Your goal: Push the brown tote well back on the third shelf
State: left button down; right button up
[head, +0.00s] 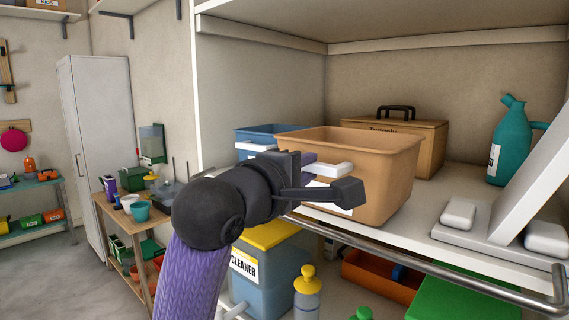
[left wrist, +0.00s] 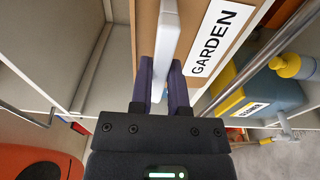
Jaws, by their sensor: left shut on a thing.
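The brown tote (head: 375,160) stands on the white shelf (head: 420,212) near its front edge, in the middle of the head view. It is open-topped, with a white handle (head: 333,169) on its near side. My left gripper (head: 325,176) is at that handle. In the left wrist view the purple fingers (left wrist: 163,90) are closed around the white handle (left wrist: 166,50), beside a white GARDEN label (left wrist: 220,38) on the tote's face. The tote's inside bottom is hidden. My right gripper is not in view.
A blue tote (head: 262,135) stands left of the brown tote, a brown toolbox (head: 405,140) behind it, and a teal jug (head: 509,145) at the right. A metal rail (head: 400,257) runs along the shelf front. Below are a cleaner container (head: 262,270) and a yellow-capped bottle (head: 307,295).

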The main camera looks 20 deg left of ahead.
aim_at(334, 163)
pick_arm(q)
jog(key=p+x, duration=0.1)
jog(key=x, duration=0.4)
jog(key=f+p+x, duration=0.1)
jog(key=x, duration=0.2)
jog(key=shift+s+d+p, duration=0.15)
jog(key=shift+d+p, duration=0.2)
jog(key=shift+d, duration=0.05)
jog(key=shift+x, duration=0.75)
jog(key=shift+d+f, duration=0.1)
jog(key=shift+f, duration=0.6)
jog(key=c, duration=0.5)
grip_release()
jog(key=shift+c, duration=0.2)
jog(key=shift+f, duration=0.1)
jog(key=shift+s+b, duration=0.3)
jog(key=shift+s, duration=0.15)
jog(key=b+v, duration=0.2)
jog(key=v, duration=0.7)
jog(key=shift+s, duration=0.1)
